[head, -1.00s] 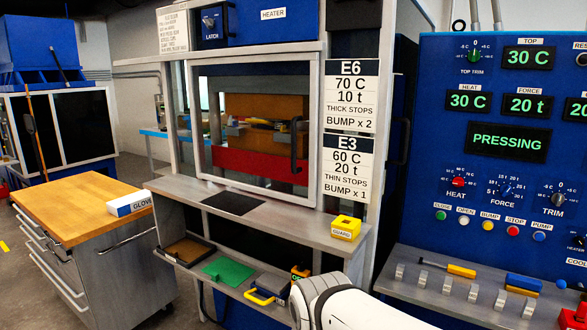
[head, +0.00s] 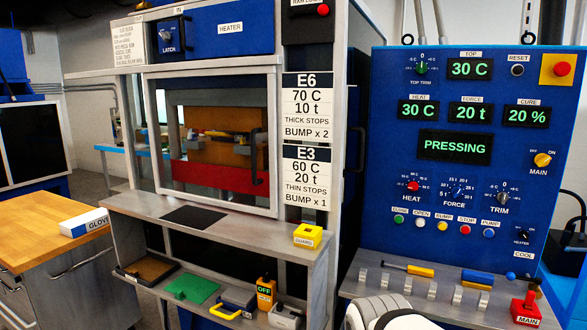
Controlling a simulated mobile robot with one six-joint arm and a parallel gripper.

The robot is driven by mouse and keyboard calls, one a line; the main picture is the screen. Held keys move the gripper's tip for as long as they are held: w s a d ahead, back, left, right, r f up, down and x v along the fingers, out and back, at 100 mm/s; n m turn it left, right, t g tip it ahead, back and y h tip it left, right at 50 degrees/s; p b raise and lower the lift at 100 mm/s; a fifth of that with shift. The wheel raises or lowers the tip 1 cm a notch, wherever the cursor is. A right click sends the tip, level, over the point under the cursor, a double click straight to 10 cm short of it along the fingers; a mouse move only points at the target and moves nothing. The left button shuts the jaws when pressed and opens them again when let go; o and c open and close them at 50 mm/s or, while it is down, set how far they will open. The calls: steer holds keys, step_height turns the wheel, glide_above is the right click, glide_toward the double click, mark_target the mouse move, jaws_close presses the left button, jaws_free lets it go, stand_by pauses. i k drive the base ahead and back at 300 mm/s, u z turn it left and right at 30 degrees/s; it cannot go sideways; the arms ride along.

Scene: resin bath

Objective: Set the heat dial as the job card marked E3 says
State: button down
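The job card marked E3 (head: 306,176) hangs on the press frame below the E6 card (head: 307,106). It reads 60 C, 20 t, thin stops, bump x 1. The heat dial is a red knob (head: 412,186) on the blue control panel (head: 384,251), above the label HEAT. The heat display (head: 418,111) shows 30 C. The force display (head: 469,113) shows 20 t. The force knob (head: 458,188) is blue and sits right of the heat dial. A white part of my arm shows at the bottom edge. My gripper is out of view.
A shelf with several metal clips (head: 407,284) and a yellow-handled tool (head: 420,271) juts out below the panel. A red MAIN lever (head: 526,306) stands at its right. A yellow guard block (head: 308,236) sits on the press ledge. A wood-topped cart (head: 35,235) is at left.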

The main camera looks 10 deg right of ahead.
mark_target(412, 186)
steer(key=i, duration=1)
steer(key=z, duration=2.25)
steer(key=k, duration=1.2)
steer(key=u, duration=1.05)
